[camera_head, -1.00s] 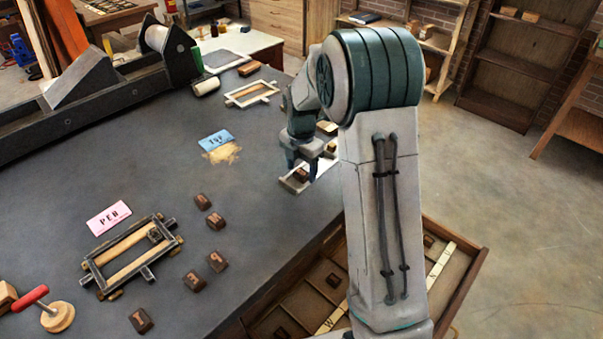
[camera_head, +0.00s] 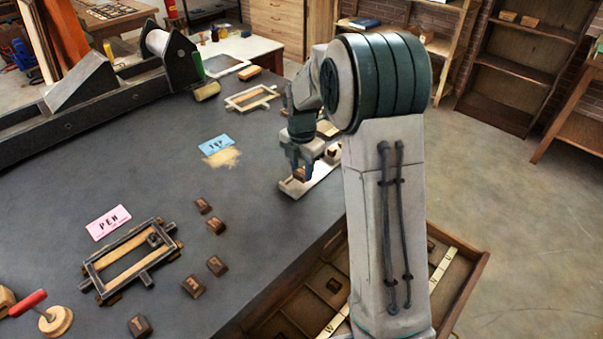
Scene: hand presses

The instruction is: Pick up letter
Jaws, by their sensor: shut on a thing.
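My gripper (camera_head: 301,172) points down at the table's right edge, over a pale narrow tray (camera_head: 318,179). It is shut on a small brown letter block (camera_head: 299,174), partly hidden by the fingers. I cannot tell whether the block is clear of the tray. Another block (camera_head: 332,151) is at the tray's far end, partly hidden by my arm. Several dark brown letter blocks, one of them here (camera_head: 217,265), lie loose in the middle and front of the table.
A wooden frame (camera_head: 106,286) and a pink card (camera_head: 107,222) lie at left on the dark table (camera_head: 60,180). A blue card (camera_head: 215,144) and a second frame (camera_head: 236,102) are farther back. A red-handled tool (camera_head: 56,320) stands front left. An open drawer (camera_head: 462,300) is below my arm.

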